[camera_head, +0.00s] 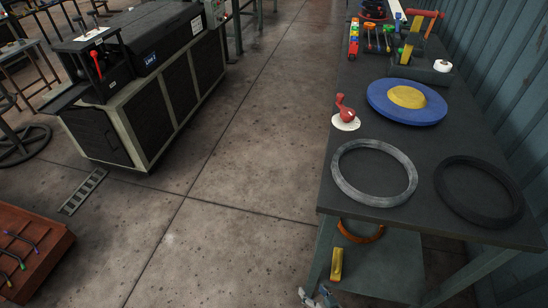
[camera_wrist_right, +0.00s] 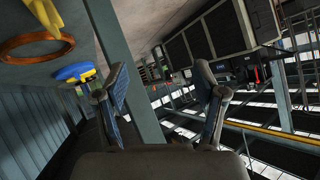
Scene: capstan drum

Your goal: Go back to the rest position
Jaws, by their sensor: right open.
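My right gripper (camera_head: 315,295) shows at the bottom edge of the head view, low beside the front left leg of the dark workbench (camera_head: 400,228). In the right wrist view its two fingers (camera_wrist_right: 163,88) stand well apart with nothing between them, so it is open and empty. A grey-blue post crosses behind the fingers in that view. My left gripper is in neither view.
On the bench lie a grey ring (camera_head: 341,172), a black ring (camera_head: 444,185), a blue disc (camera_head: 437,112) with a yellow centre and a red-handled part (camera_head: 346,112). An orange ring (camera_head: 361,237) and yellow block (camera_head: 336,264) are below.

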